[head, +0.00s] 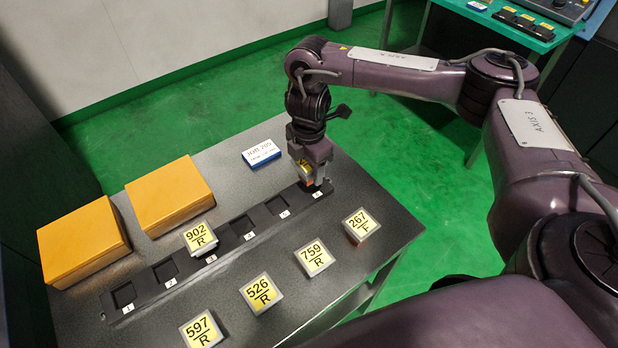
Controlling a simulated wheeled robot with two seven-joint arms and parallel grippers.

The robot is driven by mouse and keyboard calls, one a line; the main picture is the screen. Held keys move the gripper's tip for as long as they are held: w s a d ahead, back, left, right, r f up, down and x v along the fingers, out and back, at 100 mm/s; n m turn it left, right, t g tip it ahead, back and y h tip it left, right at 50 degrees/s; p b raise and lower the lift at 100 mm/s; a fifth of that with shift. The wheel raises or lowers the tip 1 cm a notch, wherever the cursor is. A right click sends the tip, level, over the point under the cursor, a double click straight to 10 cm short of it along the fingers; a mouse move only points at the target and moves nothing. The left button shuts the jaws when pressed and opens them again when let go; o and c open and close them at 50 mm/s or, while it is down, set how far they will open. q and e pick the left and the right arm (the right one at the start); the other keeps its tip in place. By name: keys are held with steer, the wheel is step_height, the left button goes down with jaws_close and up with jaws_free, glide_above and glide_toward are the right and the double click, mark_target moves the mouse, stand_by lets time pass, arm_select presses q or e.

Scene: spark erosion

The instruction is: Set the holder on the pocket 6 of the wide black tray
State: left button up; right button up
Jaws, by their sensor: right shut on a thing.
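The wide black tray (232,241) runs diagonally across the dark table, with numbered pockets from 1 at the near left to 6 at the far right. My right gripper (312,178) points down at the far-right end of the tray and is shut on the holder (305,175), a small piece of which only a yellow-orange part shows. The holder is at pocket 6, just behind the label 6 (317,194). The gripper hides most of the holder and the pocket, so I cannot tell whether it is seated or just above. My left gripper is out of view.
A block marked 902/R (200,237) is at pocket 3. Blocks marked 597/R (201,329), 526/R (262,292), 759/R (315,257) and 267/F (361,225) lie in front of the tray. Behind it are two orange boxes (168,193) and a blue-edged job sign (261,153).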

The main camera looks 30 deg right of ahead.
mark_target(309, 177)
step_height(309, 177, down, 3)
steer(key=shift+f+b, duration=0.2)
steer(key=shift+b, duration=0.4)
steer(key=shift+f, duration=0.2)
steer(key=o, duration=1.4)
steer(key=shift+f, duration=0.15)
steer(key=shift+o, duration=0.2)
step_height(309, 177, up, 11)
steer(key=p, duration=0.3)
steer(key=shift+r, duration=0.7)
